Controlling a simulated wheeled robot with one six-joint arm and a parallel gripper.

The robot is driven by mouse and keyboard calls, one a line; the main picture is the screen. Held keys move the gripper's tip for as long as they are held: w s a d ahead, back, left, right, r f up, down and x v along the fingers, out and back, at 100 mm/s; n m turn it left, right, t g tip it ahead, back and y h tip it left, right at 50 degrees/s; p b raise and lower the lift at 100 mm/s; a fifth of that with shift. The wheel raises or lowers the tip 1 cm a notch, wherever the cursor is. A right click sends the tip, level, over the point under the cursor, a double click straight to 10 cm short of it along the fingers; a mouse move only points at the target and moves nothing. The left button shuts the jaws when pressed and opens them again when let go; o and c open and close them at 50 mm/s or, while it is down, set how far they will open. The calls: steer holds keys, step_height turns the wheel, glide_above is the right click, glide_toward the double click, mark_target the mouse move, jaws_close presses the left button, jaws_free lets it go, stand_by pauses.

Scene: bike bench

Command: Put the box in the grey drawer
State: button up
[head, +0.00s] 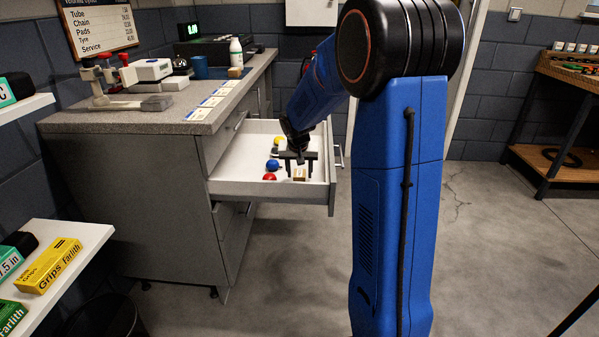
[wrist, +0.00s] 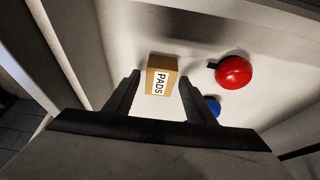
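The grey drawer (head: 322,196) is pulled out from the grey bench, with a pale floor inside. A small brown box (head: 299,174) with a white label is inside it, towards the front; the wrist view shows the box (wrist: 163,76) with "PADS" on the label. It appears to lie on the drawer floor. My gripper (head: 298,158) is over the drawer, pointing down just above the box. In the wrist view my gripper (wrist: 159,80) has its fingers apart, one on each side of the box, with gaps showing between them and it.
A red ball-like item (wrist: 234,72), a blue one (head: 273,164) and a yellow one (head: 277,141) are in the drawer, left of the box in the head view. The benchtop (head: 120,122) holds a clamp tool, cards and a bottle. Shelves with boxes stand at the left.

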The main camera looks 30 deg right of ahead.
steer(key=shift+r, duration=0.1)
steer(key=v, duration=1)
steer(key=s+a+r+n, duration=0.1)
steer(key=s+a+r, duration=0.4)
steer(key=s, duration=0.4)
steer(key=s+a+f+n+y, duration=0.1)
steer(key=s+a+n, duration=0.1)
steer(key=s, duration=0.7)
steer(key=s+a+f+n, duration=0.2)
steer(key=s+a, duration=0.3)
steer(key=s, duration=0.4)
steer(key=s+a+f+n+t+y, duration=0.1)
steer(key=s+a, duration=0.2)
steer(key=s, duration=0.6)
steer(key=shift+a+f+n+y, duration=0.25)
steer(key=shift+a+n+y, duration=0.05)
steer(key=shift+a+n, duration=0.1)
